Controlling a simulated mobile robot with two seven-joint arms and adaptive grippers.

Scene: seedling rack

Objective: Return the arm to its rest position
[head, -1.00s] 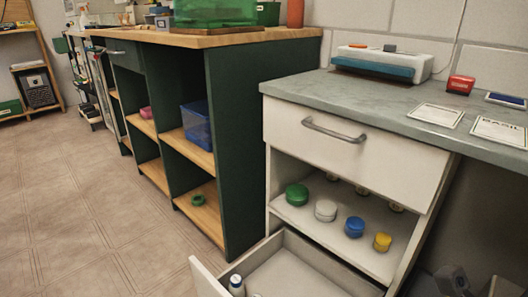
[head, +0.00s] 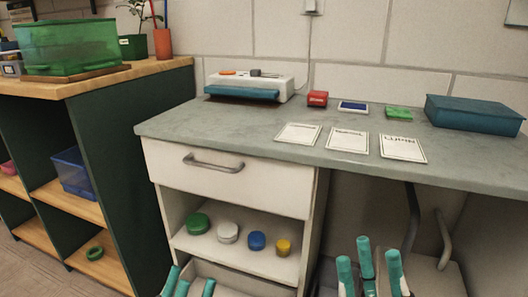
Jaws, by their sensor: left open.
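My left gripper (head: 190,284) shows at the bottom edge, left of centre, in front of the white cabinet. Its teal fingertips stand apart and nothing shows between them. My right gripper (head: 368,268) is at the bottom, right of centre, in front of the space under the counter. Its teal fingers point up and are spread, with nothing held. Most of both arms is below the picture.
The grey counter (head: 240,135) carries a laminator-like device (head: 250,85), cards (head: 347,139) and a teal box (head: 472,113). The upper drawer (head: 225,180) is shut. Several coloured jars stand on the shelf below. A green-sided shelf unit (head: 140,170) stands left.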

